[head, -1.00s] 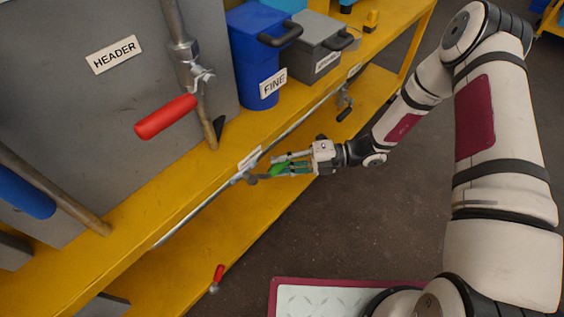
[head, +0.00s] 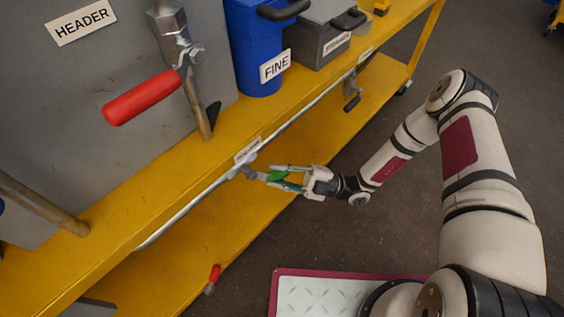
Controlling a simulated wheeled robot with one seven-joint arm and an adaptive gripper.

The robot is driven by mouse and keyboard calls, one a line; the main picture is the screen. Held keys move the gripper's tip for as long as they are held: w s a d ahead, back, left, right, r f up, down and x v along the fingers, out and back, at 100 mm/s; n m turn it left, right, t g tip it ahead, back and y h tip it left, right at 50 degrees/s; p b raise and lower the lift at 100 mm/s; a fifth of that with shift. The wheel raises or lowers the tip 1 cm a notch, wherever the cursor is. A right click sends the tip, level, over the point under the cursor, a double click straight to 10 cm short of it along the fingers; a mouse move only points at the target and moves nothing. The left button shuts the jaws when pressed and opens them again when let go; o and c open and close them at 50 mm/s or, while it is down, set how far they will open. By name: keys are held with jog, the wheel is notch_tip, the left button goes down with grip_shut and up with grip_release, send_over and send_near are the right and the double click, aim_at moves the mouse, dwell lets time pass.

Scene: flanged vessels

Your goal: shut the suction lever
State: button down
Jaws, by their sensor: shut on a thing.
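A lever with a green handle (head: 276,176) sticks out from a grey valve (head: 247,171) on the thin pipe (head: 193,207) along the front of the yellow bench. My gripper (head: 284,178) is shut on the green handle, reaching it from the right. Its fingers hide part of the handle. The lever points right and slightly down in the picture, at an angle to the pipe. A small white label (head: 248,150) sits on the bench edge just above this valve; its words are too small to read.
A big red lever (head: 142,97) hangs by the grey HEADER tank (head: 60,100). A small red handle (head: 214,273) is below, and a black-handled valve (head: 351,100) is farther along the pipe. A blue FINE bin (head: 258,55) stands on the bench. Open floor (head: 330,235) lies right.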

jog(key=shift+s+a+f+m+t+y+b, duration=0.15)
jog(key=shift+s+f+m+t+y+b, duration=0.15)
jog(key=shift+m, duration=0.3)
jog(key=shift+s+a+f+m+t+y+b, duration=0.15)
jog(key=shift+f+m+t+y+b, duration=0.2)
jog(key=shift+m, duration=0.25)
jog(key=shift+s+a+f+m+t+b, duration=0.3)
jog(key=shift+s+a+m+t+b, duration=0.35)
jog(key=shift+m+t, duration=1.65)
jog(key=shift+s+a+f+m+t+b, duration=0.3)
jog(key=shift+s+a+m+t+b, duration=0.35)
jog(key=shift+m+t, duration=1.7)
jog(key=shift+s+a+f+m+t+b, duration=0.35)
jog(key=shift+s+m+t+b, duration=0.45)
jog(key=shift+m+t, duration=1.5)
jog(key=shift+m+g, duration=0.5)
jog(key=shift+m, duration=0.05)
jog(key=c, duration=1.4)
grip_release()
jog(key=shift+s+a, duration=0.1)
jog(key=v, duration=1.2)
jog(key=shift+a+f, duration=0.1)
